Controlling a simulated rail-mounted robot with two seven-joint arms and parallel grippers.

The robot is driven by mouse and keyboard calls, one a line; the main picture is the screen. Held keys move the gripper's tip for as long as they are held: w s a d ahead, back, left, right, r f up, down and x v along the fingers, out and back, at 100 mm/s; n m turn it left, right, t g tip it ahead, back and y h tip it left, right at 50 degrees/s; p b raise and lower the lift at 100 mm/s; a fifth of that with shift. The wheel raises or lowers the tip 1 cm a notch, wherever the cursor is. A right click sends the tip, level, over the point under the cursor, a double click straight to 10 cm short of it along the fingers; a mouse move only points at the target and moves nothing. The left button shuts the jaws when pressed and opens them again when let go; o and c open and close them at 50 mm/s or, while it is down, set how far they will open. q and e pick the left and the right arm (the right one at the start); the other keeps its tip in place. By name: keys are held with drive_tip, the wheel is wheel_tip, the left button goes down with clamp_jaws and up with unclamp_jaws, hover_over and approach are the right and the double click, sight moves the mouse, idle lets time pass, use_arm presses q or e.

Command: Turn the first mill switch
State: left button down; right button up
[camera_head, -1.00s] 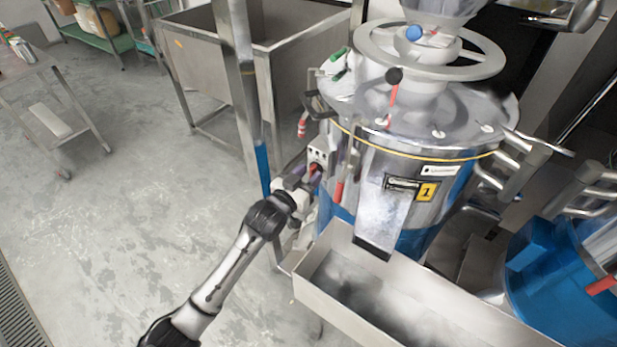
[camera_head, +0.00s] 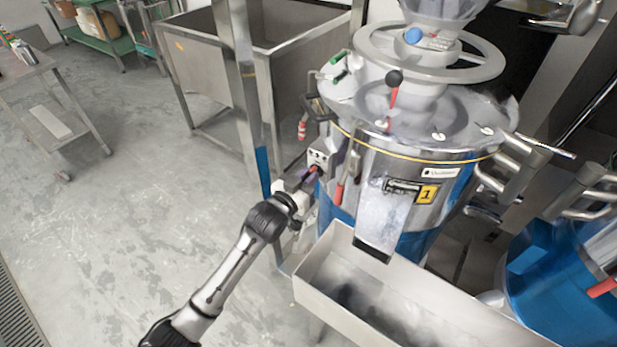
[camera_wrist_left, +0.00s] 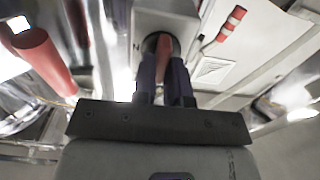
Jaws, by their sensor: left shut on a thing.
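The first mill (camera_head: 412,160) is a steel drum with a blue lower part and a yellow "1" label (camera_head: 428,193). A small grey switch box (camera_head: 320,154) is on its left side, with a red switch (camera_head: 315,168) low on the front. My left gripper (camera_head: 311,175) reaches it from the lower left. In the left wrist view, my left gripper (camera_wrist_left: 166,66) has its two dark fingers close together, shut on the red switch (camera_wrist_left: 163,46), partly hidden between the fingertips. The exact angle of the switch is hard to tell. My right gripper is not in view.
A steel trough (camera_head: 325,275) stands below the mill's chute, right of my left arm. A steel post (camera_head: 243,100) and a large bin (camera_head: 195,60) are behind the gripper. A second blue mill (camera_head: 555,275) is at the right. The floor at left is open.

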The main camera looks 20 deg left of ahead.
use_arm(q)
drive_tip(key=shift+s+d+f+m+p, duration=0.15)
drive_tip(key=shift+m+p, duration=2.6)
drive_tip(key=shift+m, duration=1.7)
drive_tip(key=shift+w+d+f+m+p, duration=0.1)
drive_tip(key=shift+m+p, duration=2.65)
drive_tip(key=shift+m, duration=1.7)
drive_tip(key=c, duration=1.2)
unclamp_jaws()
drive_tip(key=shift+o, duration=0.2)
drive_tip(key=shift+s, duration=0.15)
